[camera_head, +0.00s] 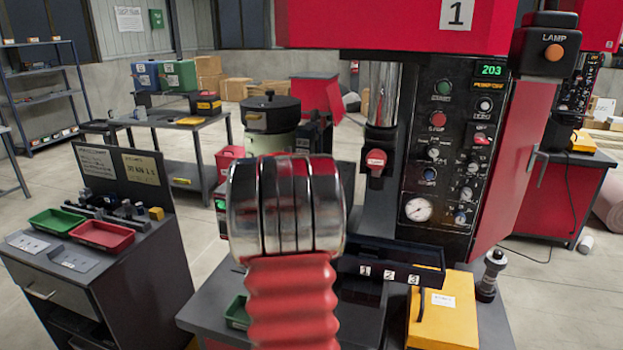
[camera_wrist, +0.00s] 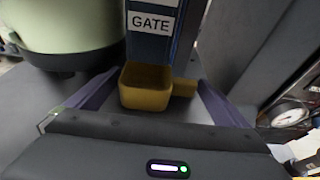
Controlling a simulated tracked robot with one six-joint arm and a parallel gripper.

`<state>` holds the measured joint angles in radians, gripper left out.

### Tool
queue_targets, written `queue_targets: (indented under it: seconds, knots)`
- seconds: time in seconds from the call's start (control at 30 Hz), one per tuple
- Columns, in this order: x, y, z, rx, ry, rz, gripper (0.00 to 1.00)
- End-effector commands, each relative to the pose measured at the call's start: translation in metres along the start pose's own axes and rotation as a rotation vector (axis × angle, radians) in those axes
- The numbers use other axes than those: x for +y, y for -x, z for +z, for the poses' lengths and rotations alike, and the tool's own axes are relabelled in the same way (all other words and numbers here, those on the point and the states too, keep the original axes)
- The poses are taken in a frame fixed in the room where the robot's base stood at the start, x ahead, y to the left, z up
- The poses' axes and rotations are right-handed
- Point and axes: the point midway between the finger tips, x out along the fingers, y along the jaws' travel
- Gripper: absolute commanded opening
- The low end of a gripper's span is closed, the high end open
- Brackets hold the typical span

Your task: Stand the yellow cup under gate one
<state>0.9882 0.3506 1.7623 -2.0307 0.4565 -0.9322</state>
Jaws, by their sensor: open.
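In the wrist view, the yellow cup (camera_wrist: 146,86) stands upright on a dark surface and looks open and empty. A small yellow block-like part (camera_wrist: 184,87), perhaps its handle, sits at its right side. A blue chute labelled GATE (camera_wrist: 151,35) hangs just above and behind the cup; its number is not readable. My gripper (camera_wrist: 158,88) is open, with one finger left of the cup and one right of it, both apart from it. In the head view my arm hides the cup and gripper.
The pale green bowl feeder (camera_wrist: 70,25) stands close on the left in the wrist view. In the head view, a red machine marked 1 (camera_head: 400,22) has a black tray numbered 1 to 3 (camera_head: 425,256) and a yellow box (camera_head: 445,320). A cabinet (camera_head: 100,285) stands at left.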

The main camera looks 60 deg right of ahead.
Motion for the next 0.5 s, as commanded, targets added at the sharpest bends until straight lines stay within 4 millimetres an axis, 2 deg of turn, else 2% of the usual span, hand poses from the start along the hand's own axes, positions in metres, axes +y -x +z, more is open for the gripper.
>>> queue_targets:
  seconds: [0.5]
  knots:
    - [0.001, 0.068, 0.001, -0.002, 0.001, 0.003, 1.00]
